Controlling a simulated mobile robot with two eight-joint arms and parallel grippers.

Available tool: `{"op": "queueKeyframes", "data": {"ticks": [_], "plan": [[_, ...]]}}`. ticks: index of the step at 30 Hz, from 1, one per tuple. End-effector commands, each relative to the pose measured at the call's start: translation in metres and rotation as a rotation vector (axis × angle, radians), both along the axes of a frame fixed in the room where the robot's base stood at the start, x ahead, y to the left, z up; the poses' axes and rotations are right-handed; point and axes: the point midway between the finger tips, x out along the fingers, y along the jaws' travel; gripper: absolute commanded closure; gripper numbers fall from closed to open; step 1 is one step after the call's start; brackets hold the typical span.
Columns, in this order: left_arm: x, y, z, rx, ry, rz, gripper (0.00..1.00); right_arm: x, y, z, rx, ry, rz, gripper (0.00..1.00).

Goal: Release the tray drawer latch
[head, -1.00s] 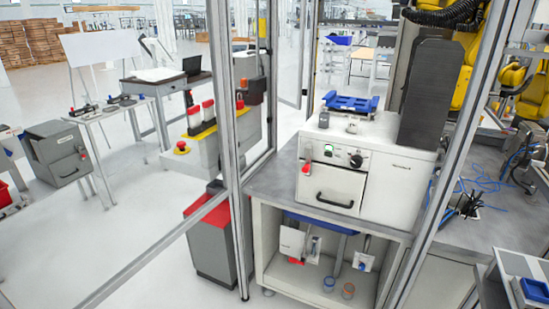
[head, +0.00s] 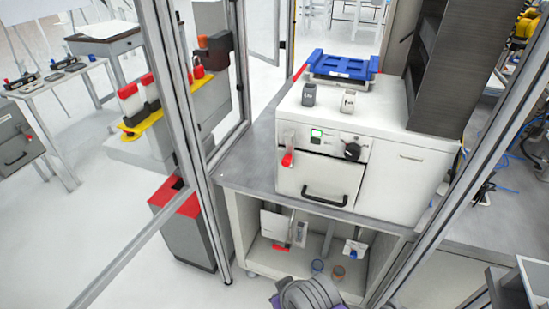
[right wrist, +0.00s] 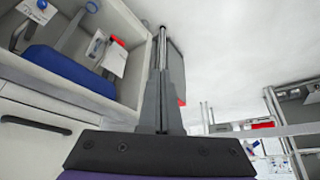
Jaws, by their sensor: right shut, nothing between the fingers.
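The white machine (head: 415,185) stands on the grey bench in the head view. Its front has a tray drawer (head: 345,175) with a black bar handle (head: 325,197), and the drawer looks shut. A red-tipped latch lever (head: 287,158) hangs at the upper left of the drawer front. In the right wrist view, which looks upside down, a black handle (right wrist: 35,124) shows at the lower left; the latch is not visible there. My right gripper (right wrist: 162,32) is shut and empty in the right wrist view, beside the open shelf. My left gripper is not in view.
The shelf under the bench (head: 249,240) holds white, red and blue parts and two small jars. A grey bin with a red top (head: 185,225) stands left of it. Metal frame posts (head: 188,120) rise at both sides.

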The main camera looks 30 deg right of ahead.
Motion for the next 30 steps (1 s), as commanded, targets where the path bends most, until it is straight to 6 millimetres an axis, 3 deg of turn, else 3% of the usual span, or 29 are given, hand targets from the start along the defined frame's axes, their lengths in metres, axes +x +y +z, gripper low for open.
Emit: {"op": "queueKeyframes", "data": {"ticks": [11,17,20,24,27,30], "plan": [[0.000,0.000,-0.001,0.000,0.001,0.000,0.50,0.001,-0.001,0.000,-0.012,0.005,0.005,1.00],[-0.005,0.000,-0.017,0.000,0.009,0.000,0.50,0.026,-0.027,0.000,-0.246,0.081,0.098,1.00],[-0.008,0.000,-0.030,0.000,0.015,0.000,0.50,0.059,-0.051,0.007,-0.483,0.142,0.169,1.00],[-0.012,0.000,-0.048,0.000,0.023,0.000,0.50,0.122,-0.077,0.031,-0.869,0.206,0.240,1.00],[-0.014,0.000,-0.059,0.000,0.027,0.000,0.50,0.168,-0.078,0.054,-1.135,0.223,0.254,1.00],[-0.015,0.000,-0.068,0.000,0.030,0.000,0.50,0.208,-0.067,0.077,-1.364,0.218,0.238,1.00]]}}
